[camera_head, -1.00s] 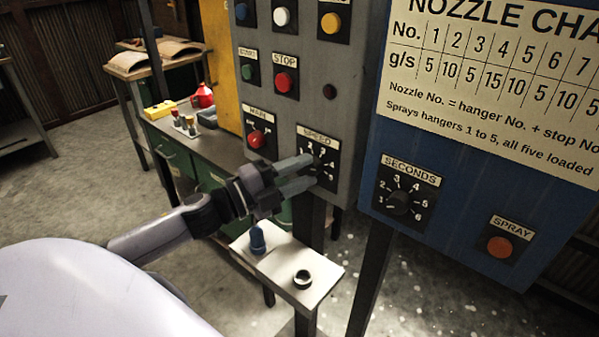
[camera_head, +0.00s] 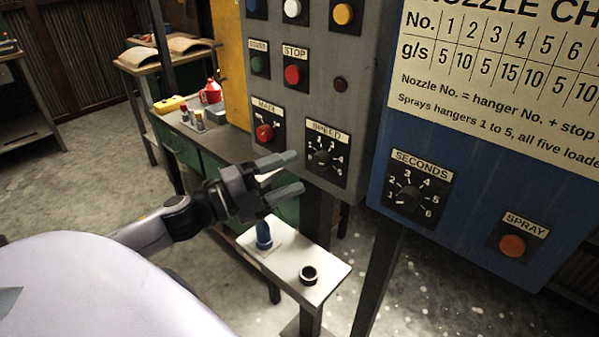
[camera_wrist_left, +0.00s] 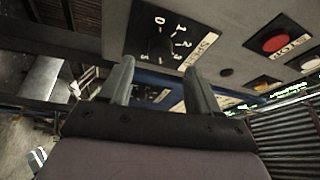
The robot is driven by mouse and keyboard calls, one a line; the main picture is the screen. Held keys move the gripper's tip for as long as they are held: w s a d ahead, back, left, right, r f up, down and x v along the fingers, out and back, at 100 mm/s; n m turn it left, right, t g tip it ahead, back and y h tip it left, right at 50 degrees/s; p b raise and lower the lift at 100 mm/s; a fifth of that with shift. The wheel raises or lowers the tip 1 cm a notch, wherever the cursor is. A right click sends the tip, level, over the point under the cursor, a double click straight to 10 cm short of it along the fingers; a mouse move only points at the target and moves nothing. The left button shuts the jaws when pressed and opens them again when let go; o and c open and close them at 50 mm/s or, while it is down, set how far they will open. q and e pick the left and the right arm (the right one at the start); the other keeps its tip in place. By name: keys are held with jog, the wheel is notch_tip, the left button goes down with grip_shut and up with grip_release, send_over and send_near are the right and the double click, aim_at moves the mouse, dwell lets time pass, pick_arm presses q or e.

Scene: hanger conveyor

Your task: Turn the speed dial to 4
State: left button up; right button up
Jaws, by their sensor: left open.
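The speed dial (camera_head: 320,158) is a dark round knob on a black plate with white numbers, under a SPEED label on the grey panel. It also shows in the left wrist view (camera_wrist_left: 160,47), beyond my fingertips. I cannot make out for certain which number its pointer marks. My left gripper (camera_head: 298,172) is open and empty, just left of the dial plate in the head view and apart from the knob. Its two fingers point toward the panel, and in the wrist view (camera_wrist_left: 159,68) the knob shows between and above them. My right gripper is out of view.
The red MAIN switch (camera_head: 265,132) and red STOP button (camera_head: 292,75) sit close by on the panel. A blue panel with a SECONDS dial (camera_head: 409,198) and SPRAY button (camera_head: 512,245) stands to the right. A small white shelf (camera_head: 290,262) is below.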

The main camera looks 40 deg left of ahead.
pick_arm(q)
jog(key=shift+v, duration=1.3)
